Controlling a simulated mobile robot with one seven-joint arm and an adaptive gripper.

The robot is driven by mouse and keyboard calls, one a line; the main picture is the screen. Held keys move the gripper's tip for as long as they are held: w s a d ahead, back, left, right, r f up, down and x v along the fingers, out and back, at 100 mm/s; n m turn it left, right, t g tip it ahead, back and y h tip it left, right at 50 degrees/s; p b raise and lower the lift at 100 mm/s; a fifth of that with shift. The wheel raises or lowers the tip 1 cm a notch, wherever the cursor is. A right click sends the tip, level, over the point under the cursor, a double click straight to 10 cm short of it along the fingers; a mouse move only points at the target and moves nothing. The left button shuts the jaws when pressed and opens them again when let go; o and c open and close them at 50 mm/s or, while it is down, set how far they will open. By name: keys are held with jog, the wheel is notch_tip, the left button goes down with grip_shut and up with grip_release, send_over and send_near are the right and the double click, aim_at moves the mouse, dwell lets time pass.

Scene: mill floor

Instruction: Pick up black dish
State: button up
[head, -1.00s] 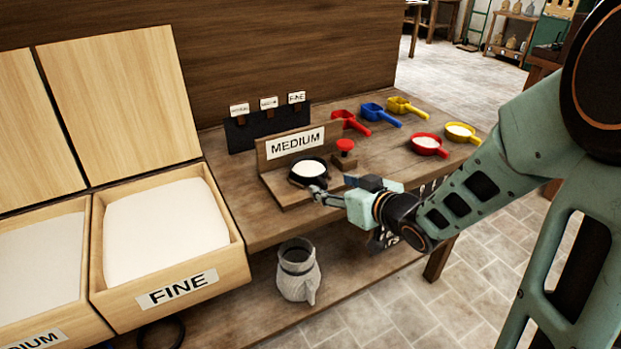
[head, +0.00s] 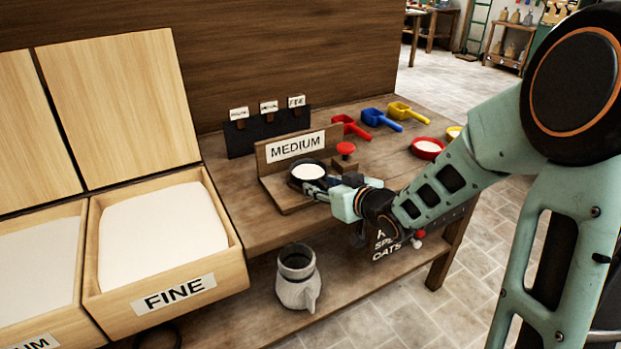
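The black dish (head: 296,182) holds white powder and sits on a small wooden stand (head: 272,193) under a MEDIUM sign (head: 297,147). My gripper (head: 322,186) reaches in from the right, with its fingertips at the dish's right front rim. The fingers are small and partly hidden behind my wrist. I cannot tell whether they are apart or closed on the rim.
A red knob (head: 346,149) stands just right of the dish. Red (head: 351,126), blue (head: 380,118) and yellow (head: 407,112) scoops and a red dish (head: 427,148) lie further back. A grey jug (head: 297,278) stands on the lower shelf. An open FINE bin (head: 170,290) is at left.

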grip_shut()
jog(key=shift+r, duration=0.1)
jog(key=shift+r, duration=0.15)
